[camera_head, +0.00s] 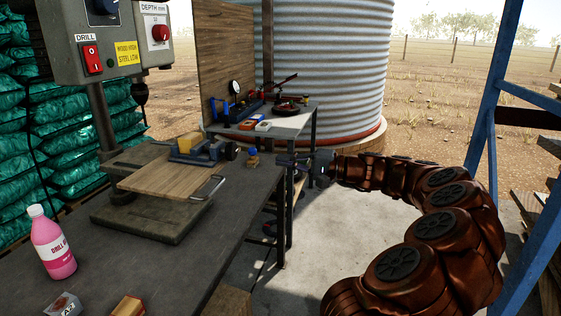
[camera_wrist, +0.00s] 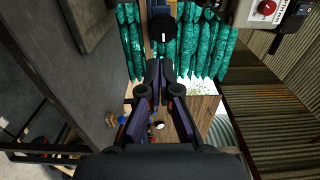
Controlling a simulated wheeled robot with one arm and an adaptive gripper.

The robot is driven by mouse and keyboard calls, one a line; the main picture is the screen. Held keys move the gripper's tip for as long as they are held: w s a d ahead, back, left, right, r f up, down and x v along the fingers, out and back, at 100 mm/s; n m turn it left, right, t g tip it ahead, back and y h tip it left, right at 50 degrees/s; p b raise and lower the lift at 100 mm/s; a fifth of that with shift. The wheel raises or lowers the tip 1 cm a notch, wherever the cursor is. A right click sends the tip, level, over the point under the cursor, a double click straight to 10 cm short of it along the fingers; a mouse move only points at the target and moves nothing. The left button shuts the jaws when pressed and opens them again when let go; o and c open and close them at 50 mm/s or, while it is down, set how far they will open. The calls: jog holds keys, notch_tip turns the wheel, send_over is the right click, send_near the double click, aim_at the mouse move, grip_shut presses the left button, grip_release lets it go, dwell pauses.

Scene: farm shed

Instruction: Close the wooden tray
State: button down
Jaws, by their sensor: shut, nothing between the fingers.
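The wooden tray (camera_head: 172,178) is a flat light-brown board with a metal bar handle (camera_head: 206,187) at its right end. It sits over the drill press base on the dark bench in the head view. A vise (camera_head: 198,150) stands at its back edge. My gripper (camera_head: 284,161) is beyond the bench's right edge, to the right of the handle and apart from it. In the wrist view its fingers (camera_wrist: 158,66) are together and empty. I cannot make out the tray in the wrist view.
The bench (camera_head: 100,270) holds a pink bottle (camera_head: 53,245) and small blocks in front. A second table (camera_head: 290,122) with tools is behind; a blue frame (camera_head: 484,120) stands right. Concrete beside the bench is clear.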

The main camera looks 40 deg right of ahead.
aim_at(235, 154)
jog(key=x, duration=1.1)
jog(key=shift+w+a, duration=0.25)
